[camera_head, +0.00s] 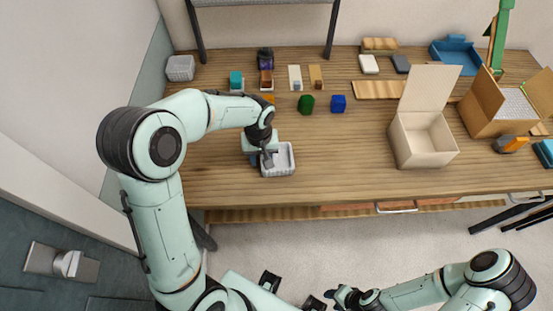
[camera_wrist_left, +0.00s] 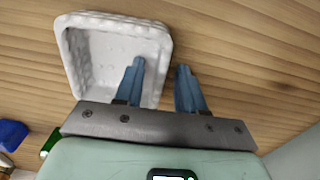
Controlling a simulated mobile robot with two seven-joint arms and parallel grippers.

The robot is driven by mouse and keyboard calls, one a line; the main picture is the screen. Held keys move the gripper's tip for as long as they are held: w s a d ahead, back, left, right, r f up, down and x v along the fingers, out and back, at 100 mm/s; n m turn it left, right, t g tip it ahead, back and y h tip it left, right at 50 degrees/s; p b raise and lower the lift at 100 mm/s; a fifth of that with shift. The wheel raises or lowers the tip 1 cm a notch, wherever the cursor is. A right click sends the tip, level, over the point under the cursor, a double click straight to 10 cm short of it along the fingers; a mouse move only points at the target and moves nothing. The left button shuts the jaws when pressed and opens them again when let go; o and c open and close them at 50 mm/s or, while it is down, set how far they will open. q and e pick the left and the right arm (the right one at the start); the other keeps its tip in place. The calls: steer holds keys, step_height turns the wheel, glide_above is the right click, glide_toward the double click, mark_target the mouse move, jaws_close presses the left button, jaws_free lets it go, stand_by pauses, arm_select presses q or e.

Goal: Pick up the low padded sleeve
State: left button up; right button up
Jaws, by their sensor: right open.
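The low padded sleeve (camera_head: 288,165), a white open-topped tray shape with bumpy walls, lies near the table's front edge. It also shows in the left wrist view (camera_wrist_left: 80,65). My left gripper (camera_head: 268,160) is at its left side in the head view. In the left wrist view my left gripper (camera_wrist_left: 160,68) straddles one wall, with one blue finger over the inside and the other outside. The fingers stand apart, with gaps seen beside the wall. My right gripper (camera_head: 332,294) is low at the bottom, away from the table; its fingers are small and unclear.
A similar pale container (camera_head: 180,68) stands at the back left. A green block (camera_head: 306,104) and a blue block (camera_head: 338,103) are behind the sleeve. A cream open box (camera_head: 424,140) and a cardboard box (camera_head: 490,105) stand to the right. Table between sleeve and cream box is clear.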

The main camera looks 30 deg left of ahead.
arm_select(q)
jaws_close()
